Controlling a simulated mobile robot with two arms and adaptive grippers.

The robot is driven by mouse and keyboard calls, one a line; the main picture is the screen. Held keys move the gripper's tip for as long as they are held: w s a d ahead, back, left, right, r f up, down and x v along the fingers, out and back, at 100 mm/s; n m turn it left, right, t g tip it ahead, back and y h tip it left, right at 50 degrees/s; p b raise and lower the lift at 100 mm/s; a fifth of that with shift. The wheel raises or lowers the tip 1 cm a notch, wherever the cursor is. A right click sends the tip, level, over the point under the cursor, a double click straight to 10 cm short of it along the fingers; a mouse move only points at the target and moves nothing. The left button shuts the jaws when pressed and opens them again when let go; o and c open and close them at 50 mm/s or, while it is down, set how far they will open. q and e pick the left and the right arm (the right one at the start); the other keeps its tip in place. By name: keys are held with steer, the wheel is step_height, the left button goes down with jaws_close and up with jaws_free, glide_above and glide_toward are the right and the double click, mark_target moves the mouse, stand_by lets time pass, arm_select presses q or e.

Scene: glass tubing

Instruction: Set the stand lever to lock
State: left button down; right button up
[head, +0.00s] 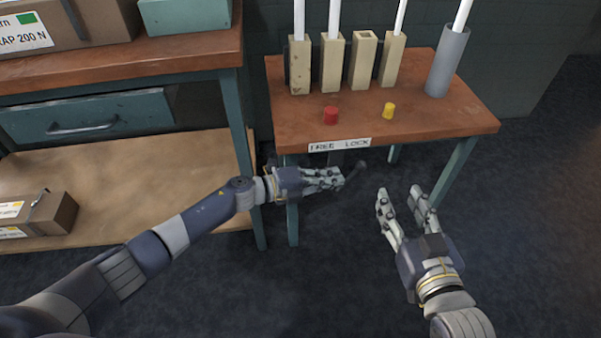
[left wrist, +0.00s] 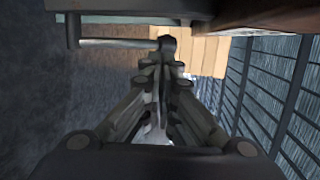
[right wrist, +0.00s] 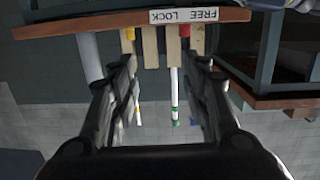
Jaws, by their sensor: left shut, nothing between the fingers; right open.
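The stand is a small wooden-topped table (head: 440,122) with a white FREE LOCK label (head: 340,145) on its front edge. The lever's dark round knob (head: 358,165) shows below the LOCK end of the label, at the right. Its shaft is mostly hidden in shadow. My left gripper (head: 340,178) is shut and empty under the front edge, its fingertips just left of the knob. In the left wrist view the knob (left wrist: 167,44) sits right at the fingertips; I cannot tell whether they touch. My right gripper (head: 400,193) is open and empty in front of the stand, to the right.
Several beige square holders (head: 363,65), some with white tubes, and a grey cylinder (head: 447,62) stand on the top. A red knob (head: 330,116) and a yellow knob (head: 389,111) sit nearer the front. A workbench (head: 130,55) with a drawer stands left. Floor at right is clear.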

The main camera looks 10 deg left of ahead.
arm_select(q)
steer(key=s+a+r+p, duration=0.2)
steer(key=s+a+r, duration=0.1)
steer(key=a, duration=0.4)
steer(key=shift+s+r+p, duration=0.3)
steer(key=shift+r+p, duration=0.05)
steer(key=shift+r, duration=0.35)
arm_select(e)
steer(key=s+d+f+g+h, duration=0.2)
steer(key=s+d+f+g, duration=0.2)
steer(key=s+f+g, duration=0.4)
step_height(320, 180, down, 4)
steer(key=shift+s+r, duration=0.1)
steer(key=shift+s, duration=0.4)
